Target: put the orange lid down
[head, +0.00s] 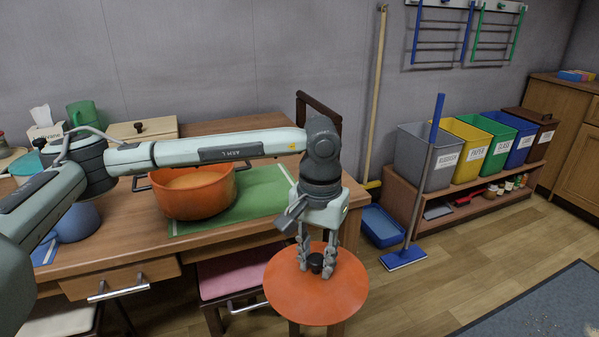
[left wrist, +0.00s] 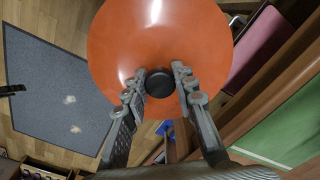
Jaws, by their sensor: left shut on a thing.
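The round orange lid (head: 318,300) is in front of the table's right end in the head view. It also fills the upper middle of the left wrist view (left wrist: 160,45). My left gripper (head: 316,268) points down over it and is shut on its black knob (head: 316,259). The fingers (left wrist: 160,88) stand on either side of the knob in the left wrist view. Wooden legs show just below the lid; I cannot tell whether the lid touches anything under it. An orange pot (head: 195,195) stands open on the table, partly behind my arm.
The wooden table (head: 130,235) bears a green mat (head: 262,195). A pink-seated stool (head: 230,278) is tucked at its front. A blue broom (head: 405,257), a blue tub (head: 381,226) and a shelf of bins (head: 411,160) stand right. Floor (head: 480,260) is clear before them.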

